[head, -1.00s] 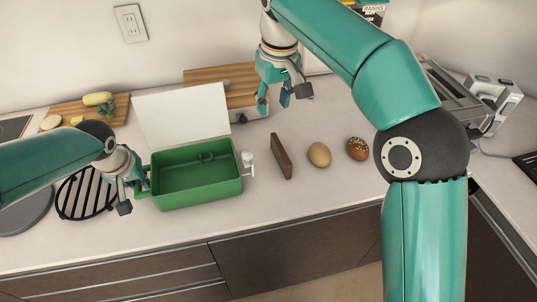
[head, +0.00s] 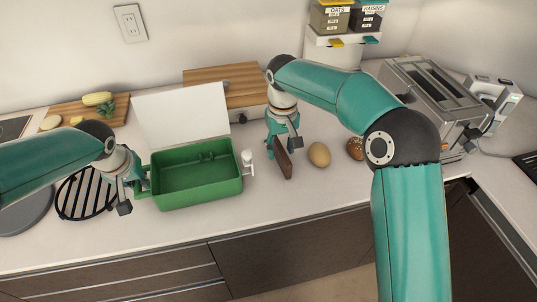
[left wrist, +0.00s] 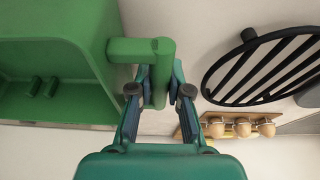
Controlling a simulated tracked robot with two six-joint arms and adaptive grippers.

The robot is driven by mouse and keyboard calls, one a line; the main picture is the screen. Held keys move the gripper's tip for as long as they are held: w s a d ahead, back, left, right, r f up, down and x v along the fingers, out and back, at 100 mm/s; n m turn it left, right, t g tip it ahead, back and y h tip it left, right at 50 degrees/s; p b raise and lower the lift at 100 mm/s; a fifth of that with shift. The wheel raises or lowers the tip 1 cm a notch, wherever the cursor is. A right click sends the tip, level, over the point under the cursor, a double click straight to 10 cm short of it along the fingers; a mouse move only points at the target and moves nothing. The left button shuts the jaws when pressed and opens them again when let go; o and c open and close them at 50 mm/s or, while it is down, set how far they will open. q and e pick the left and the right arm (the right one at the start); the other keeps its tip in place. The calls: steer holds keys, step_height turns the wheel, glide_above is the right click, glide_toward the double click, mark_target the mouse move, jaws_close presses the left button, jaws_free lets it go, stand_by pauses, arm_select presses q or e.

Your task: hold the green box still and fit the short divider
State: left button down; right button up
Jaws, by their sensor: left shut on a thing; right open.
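The green box (head: 197,194) stands open on the counter, with small slotted clips inside and an upright white lid (head: 180,116) at its back. My left gripper (head: 140,188) is shut on the handle at the box's left side; in the left wrist view it grips the green handle bar (left wrist: 158,52).
A small white piece (head: 248,160) is at the box's right side. A potato-like brown item (head: 319,154) and a seeded bun (head: 355,148) lie right of the divider. A toaster (head: 432,95) stands further right. A black rack (head: 85,197) lies left of the box.

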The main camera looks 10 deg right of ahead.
steer(key=shift+f, duration=1.5)
jaws_close()
steer(key=shift+r, duration=0.1)
